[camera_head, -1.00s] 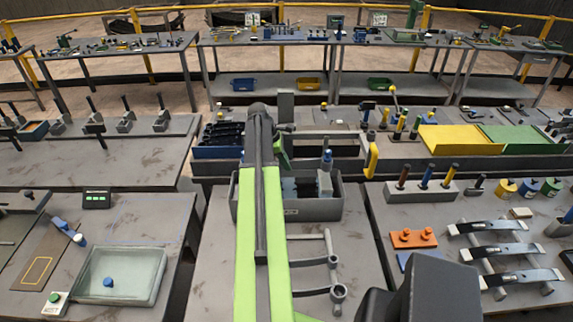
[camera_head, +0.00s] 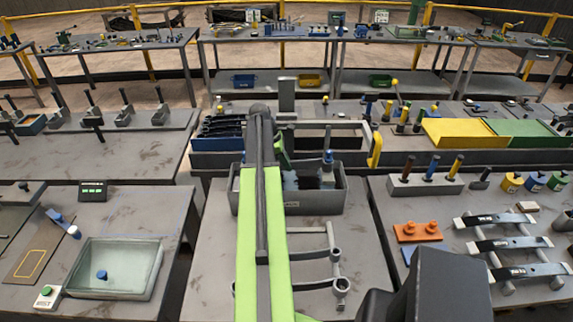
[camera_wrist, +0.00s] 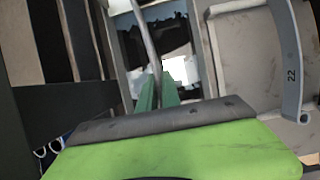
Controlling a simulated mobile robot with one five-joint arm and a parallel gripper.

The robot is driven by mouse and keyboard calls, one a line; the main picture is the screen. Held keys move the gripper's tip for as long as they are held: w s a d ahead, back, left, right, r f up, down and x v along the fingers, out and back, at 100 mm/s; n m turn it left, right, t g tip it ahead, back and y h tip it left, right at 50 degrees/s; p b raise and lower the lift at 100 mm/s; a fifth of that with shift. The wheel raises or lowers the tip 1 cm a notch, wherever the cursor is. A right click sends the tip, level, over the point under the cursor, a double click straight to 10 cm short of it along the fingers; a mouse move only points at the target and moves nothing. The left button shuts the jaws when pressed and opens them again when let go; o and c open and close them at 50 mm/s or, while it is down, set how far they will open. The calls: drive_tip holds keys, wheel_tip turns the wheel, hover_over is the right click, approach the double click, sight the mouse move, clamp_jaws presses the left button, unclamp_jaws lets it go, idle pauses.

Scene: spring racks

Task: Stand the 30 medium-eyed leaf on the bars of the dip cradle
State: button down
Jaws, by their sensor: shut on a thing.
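My gripper (camera_wrist: 158,92) shows green fingers in the wrist view, shut on a thin grey curved strip (camera_wrist: 143,30), which looks like a leaf on edge. Its number and eyes cannot be read. In the head view my arm hides most of the gripper; a green part (camera_head: 281,150) shows at the back of a grey open box (camera_head: 318,203). This box, apparently the dip cradle's, has a dark inside and also shows beyond the fingers in the wrist view. Its bars are not clear. The held strip is over or in it; I cannot tell whether it touches.
A leaf marked 22 (camera_wrist: 290,70) lies to the right in the wrist view. Eyed strips (camera_head: 334,253) lie on the bench in front of the box. Several leaves (camera_head: 500,245) rest on the right bench.

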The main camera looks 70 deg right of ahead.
drive_tip(key=shift+f+b, duration=0.45)
drive_tip(key=shift+b, duration=0.05)
idle(0.4)
drive_tip(key=c, duration=1)
unclamp_jaws()
wheel_tip(320, 180, up, 7)
drive_tip(key=p, duration=0.7)
